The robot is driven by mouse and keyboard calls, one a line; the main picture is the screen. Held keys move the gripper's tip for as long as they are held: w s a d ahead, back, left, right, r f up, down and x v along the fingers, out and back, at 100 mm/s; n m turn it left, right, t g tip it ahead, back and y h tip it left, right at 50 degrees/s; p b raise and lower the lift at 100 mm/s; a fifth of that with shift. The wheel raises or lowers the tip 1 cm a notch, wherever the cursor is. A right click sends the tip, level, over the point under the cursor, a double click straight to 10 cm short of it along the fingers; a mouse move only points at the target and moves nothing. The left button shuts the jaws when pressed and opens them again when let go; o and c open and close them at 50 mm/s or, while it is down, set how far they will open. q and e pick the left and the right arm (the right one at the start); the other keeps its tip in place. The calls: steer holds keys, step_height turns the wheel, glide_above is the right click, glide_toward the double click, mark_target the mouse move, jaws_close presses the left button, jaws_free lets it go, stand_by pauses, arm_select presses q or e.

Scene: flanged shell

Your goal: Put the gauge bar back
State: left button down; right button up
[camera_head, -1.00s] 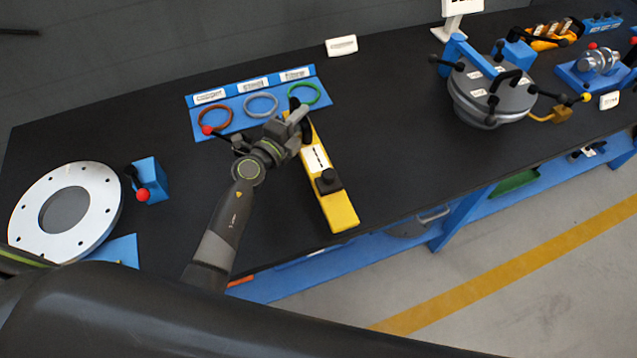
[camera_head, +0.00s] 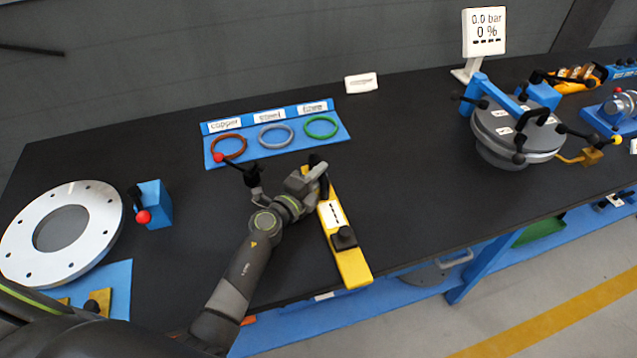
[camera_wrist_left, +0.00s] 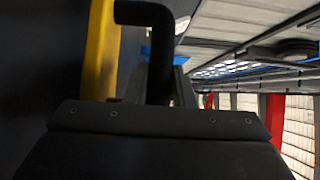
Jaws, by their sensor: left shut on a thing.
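The gauge bar (camera_head: 352,266) is a long yellow bar with a white label and a black knob, in the middle of the head view. It points from near the ring tray to the bench's front edge, where its near end overlaps the edge. My left gripper (camera_head: 316,174) is shut on the black handle at its far end. In the left wrist view, the black handle (camera_wrist_left: 158,60) stands in front of the gripper and the yellow bar (camera_wrist_left: 101,50) shows beside it. I cannot tell whether the bar touches the bench. My right gripper is not in view.
A blue tray (camera_head: 212,156) with copper, steel and green rings lies behind the gripper. A white flange ring (camera_head: 100,222) and a blue block (camera_head: 157,202) are at left. A lidded grey vessel (camera_head: 515,140) stands at right. The bench between bar and vessel is clear.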

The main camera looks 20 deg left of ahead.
arm_select(q)
steer(key=shift+f, duration=0.45)
steer(key=shift+w, duration=0.1)
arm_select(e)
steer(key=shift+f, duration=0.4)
arm_select(q)
steer(key=shift+r, duration=0.1)
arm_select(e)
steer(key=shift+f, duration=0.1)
arm_select(q)
steer(key=c, duration=1.7)
jaws_free()
steer(key=shift+f, duration=0.3)
steer(key=o, duration=0.5)
steer(key=shift+c, duration=0.2)
